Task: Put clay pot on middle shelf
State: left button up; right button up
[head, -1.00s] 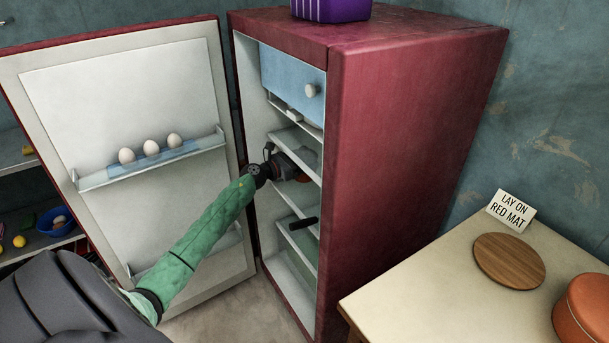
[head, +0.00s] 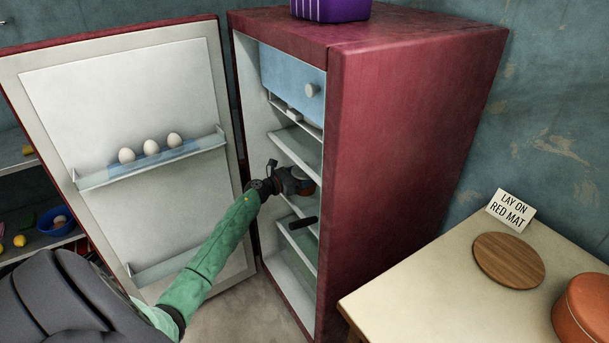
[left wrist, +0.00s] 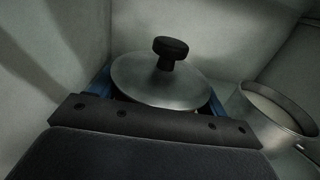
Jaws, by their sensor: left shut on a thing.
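My left gripper (head: 303,186) reaches into the open fridge, between the upper glass shelf (head: 296,150) and the shelf below it (head: 300,243). In the left wrist view a grey lid (left wrist: 150,82) with a black knob sits between the blue fingertips. I cannot tell whether the pot touches the shelf below. My right gripper is not in view.
A black handle (head: 303,222) sticks out over the lower shelf, and a metal pan (left wrist: 285,118) shows right of the lid in the wrist view. The fridge door (head: 120,95) stands open with eggs on its rack. A table (head: 430,290) holds a wooden board and an orange pot.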

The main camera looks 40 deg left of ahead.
pick_arm(q)
jog(key=shift+f, duration=0.15)
jog(key=o, duration=1.9)
jog(key=shift+c, duration=0.2)
jog(key=shift+s, duration=0.1)
jog(key=b+v, duration=0.1)
jog(key=v, duration=1.1)
